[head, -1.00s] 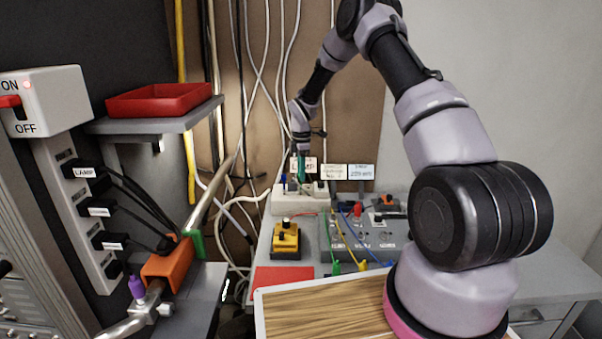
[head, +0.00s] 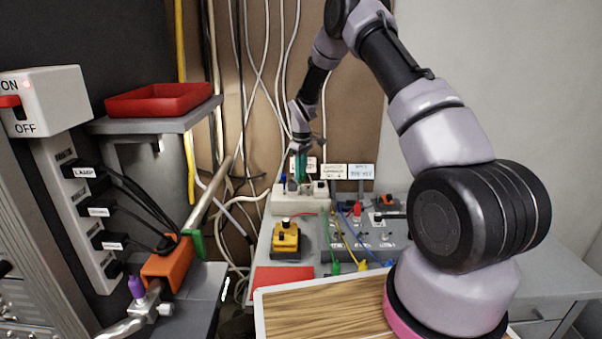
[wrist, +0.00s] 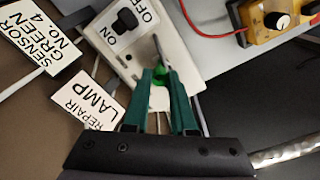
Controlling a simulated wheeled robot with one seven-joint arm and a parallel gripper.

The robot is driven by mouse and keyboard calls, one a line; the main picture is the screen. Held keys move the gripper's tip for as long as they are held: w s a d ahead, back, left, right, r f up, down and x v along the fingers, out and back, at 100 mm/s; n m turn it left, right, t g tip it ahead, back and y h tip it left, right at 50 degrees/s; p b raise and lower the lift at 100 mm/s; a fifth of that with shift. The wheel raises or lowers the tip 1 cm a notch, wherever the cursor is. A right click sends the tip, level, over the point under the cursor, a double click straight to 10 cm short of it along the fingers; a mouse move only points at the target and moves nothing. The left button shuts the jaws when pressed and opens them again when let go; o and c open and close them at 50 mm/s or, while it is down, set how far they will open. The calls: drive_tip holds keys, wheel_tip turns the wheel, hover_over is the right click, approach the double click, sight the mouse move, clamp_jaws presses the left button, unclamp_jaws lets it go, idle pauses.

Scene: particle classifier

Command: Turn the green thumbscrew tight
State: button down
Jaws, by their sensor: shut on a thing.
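My gripper (wrist: 160,82) points down at a white box (wrist: 135,45) with a black ON/OFF switch (wrist: 125,20). Its green fingers are close together around a small bright green thumbscrew (wrist: 159,74) at the right part of the box. The fingers hide much of the screw, so how far in it sits cannot be told. A thin grey metal piece (wrist: 159,46) stands just beyond the fingertips. In the head view, my gripper (head: 299,178) is over the white box (head: 299,203) at the back of the bench, and the screw is hidden there.
In the head view, a yellow block (head: 285,240) and a grey panel with cables (head: 365,240) stand in front.

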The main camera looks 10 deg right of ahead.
drive_tip(key=m, duration=0.5)
drive_tip(key=shift+a+m, duration=0.1)
drive_tip(key=shift+m, duration=0.2)
drive_tip(key=m, duration=1)
drive_tip(key=shift+m, duration=0.4)
drive_tip(key=m, duration=0.4)
drive_tip(key=shift+m+h, duration=0.3)
drive_tip(key=c, duration=0.7)
unclamp_jaws()
wheel_tip(320, 180, up, 11)
drive_tip(key=shift+s+a, duration=0.2)
drive_tip(key=shift+s, duration=0.1)
